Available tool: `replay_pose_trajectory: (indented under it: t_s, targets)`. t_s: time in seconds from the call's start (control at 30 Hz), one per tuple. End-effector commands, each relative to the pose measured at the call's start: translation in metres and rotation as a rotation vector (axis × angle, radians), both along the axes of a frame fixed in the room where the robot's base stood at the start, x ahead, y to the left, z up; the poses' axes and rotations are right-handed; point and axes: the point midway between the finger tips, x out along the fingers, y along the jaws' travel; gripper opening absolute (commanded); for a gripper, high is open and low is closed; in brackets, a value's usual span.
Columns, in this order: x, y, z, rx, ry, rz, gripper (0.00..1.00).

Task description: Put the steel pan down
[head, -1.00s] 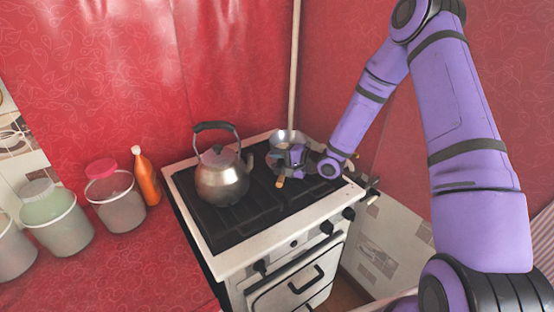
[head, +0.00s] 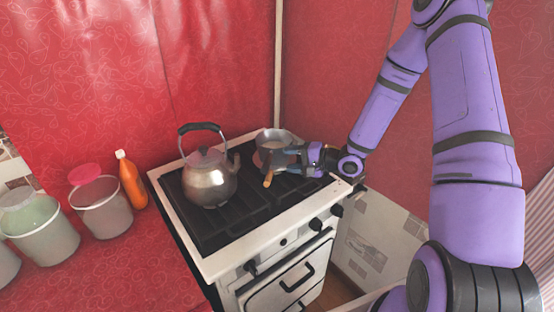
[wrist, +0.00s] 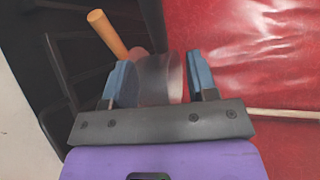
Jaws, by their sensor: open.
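The steel pan (head: 274,137) sits at the back right of the black stove top (head: 236,218). Its orange-brown handle (head: 268,179) points toward the front. My gripper (head: 288,156) is at the pan's right side, partly hiding it. In the wrist view the two blue fingers (wrist: 160,78) are spread apart. The pan's curved wall (wrist: 160,72) shows between and just beyond them, and the handle (wrist: 107,33) sticks out to the upper left. I cannot tell whether a finger still touches the pan.
A steel kettle (head: 208,182) stands on the stove left of the pan. An orange bottle (head: 131,182) and several tubs (head: 101,208) stand on the red counter at left. A pale pole (head: 279,65) and red walls (head: 345,75) are close behind the stove.

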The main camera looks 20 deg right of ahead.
Motion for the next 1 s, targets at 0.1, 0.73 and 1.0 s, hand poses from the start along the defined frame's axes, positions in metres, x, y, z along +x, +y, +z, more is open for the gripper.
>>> replay_pose_trajectory:
  t_s: [0.1,0.73,1.0]
  targets:
    - [-0.009,-0.011,0.003,0.0,0.001,-0.001,0.53]
    - [0.001,-0.036,0.052,-0.498,-0.095,-0.052,0.53]
    - [-0.009,-0.059,0.118,-0.938,-0.127,-0.097,0.53]
